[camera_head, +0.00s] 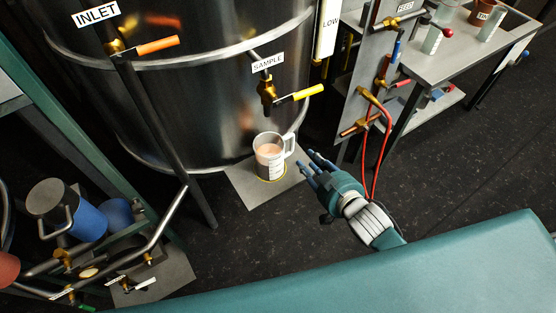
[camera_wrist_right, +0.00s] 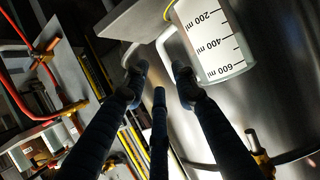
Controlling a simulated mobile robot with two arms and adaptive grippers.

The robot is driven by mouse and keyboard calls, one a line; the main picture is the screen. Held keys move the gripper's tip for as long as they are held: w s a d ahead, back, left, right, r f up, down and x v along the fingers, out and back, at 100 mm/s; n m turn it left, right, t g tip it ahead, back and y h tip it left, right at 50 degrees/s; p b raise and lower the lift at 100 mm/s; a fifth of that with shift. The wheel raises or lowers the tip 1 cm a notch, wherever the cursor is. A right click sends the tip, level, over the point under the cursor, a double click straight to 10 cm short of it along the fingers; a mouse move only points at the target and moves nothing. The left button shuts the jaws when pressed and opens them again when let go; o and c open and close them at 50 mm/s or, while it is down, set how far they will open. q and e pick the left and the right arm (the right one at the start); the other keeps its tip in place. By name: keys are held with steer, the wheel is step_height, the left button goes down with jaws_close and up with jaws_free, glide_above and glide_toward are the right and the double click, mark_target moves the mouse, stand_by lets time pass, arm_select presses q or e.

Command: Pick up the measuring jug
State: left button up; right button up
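The measuring jug (camera_head: 269,160) is clear, with a handle on its right side and pinkish liquid inside. It stands upright on a grey plate (camera_head: 243,188) below the sample valve of the steel tank. My right gripper (camera_head: 309,165) is just right of the jug, its blue fingers spread and pointing toward it, with a small gap between. In the right wrist view the jug (camera_wrist_right: 212,45) shows its ml scale at upper right, beyond the open fingers (camera_wrist_right: 160,80); nothing is between them. My left gripper is not in view.
The steel tank (camera_head: 200,85) rises behind the jug. A yellow-handled sample valve (camera_head: 268,92) hangs above it. A panel with red hoses (camera_head: 383,130) is right of my gripper. Pipework and a blue cylinder (camera_head: 85,220) are at left. Open dark floor (camera_head: 275,220) lies in front.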

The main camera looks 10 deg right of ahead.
mark_target(293, 142)
steer(key=w, duration=0.1)
steer(key=w+a, duration=0.1)
steer(key=w, duration=0.3)
steer(key=shift+a+f, duration=0.2)
steer(key=shift+f, duration=0.05)
steer(key=x, duration=0.5)
steer(key=shift+w+f, duration=0.15)
steer(key=shift+w, duration=0.2)
steer(key=shift+t, duration=0.3)
jaws_close()
